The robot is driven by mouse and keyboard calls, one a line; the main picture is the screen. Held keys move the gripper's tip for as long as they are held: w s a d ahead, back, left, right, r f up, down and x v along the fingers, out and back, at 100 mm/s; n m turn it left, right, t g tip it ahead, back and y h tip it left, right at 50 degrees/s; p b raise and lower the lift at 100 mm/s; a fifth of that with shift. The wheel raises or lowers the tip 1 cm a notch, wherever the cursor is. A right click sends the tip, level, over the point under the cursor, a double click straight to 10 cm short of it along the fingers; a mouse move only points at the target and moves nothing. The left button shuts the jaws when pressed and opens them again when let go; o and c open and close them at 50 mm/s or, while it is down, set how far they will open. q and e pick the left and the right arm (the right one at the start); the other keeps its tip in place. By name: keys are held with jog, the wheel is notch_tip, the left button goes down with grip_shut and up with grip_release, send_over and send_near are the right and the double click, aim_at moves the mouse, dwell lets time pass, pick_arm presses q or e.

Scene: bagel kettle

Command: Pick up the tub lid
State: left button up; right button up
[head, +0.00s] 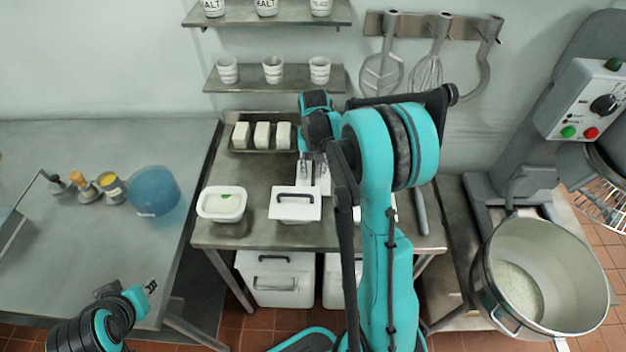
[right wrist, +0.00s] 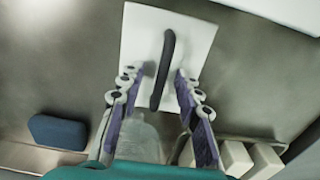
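The tub lid, a flat white square (head: 283,211) with a dark bar handle (head: 296,192), lies near the front of the steel table. Whether a tub stands under it is hard to tell. In the right wrist view the lid (right wrist: 140,45) shows ahead, its dark handle (right wrist: 164,62) lined up between the fingers. My right gripper (head: 313,180) is open, just behind and above the lid, with its fingers (right wrist: 166,75) on either side of the handle's near end and nothing gripped. My left gripper (head: 150,285) is low at the left, far from the lid; its opening is unclear.
A white tub with a green mark (head: 222,205) stands left of the lid. A tray with white blocks (head: 262,136) lies behind. My right arm hides the table's right part. A blue block (right wrist: 57,132) shows in the wrist view. Shelves with cups (head: 272,70) hang behind.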

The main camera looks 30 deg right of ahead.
jog(key=shift+f, duration=0.45)
grip_shut()
jog(key=shift+r, duration=0.2)
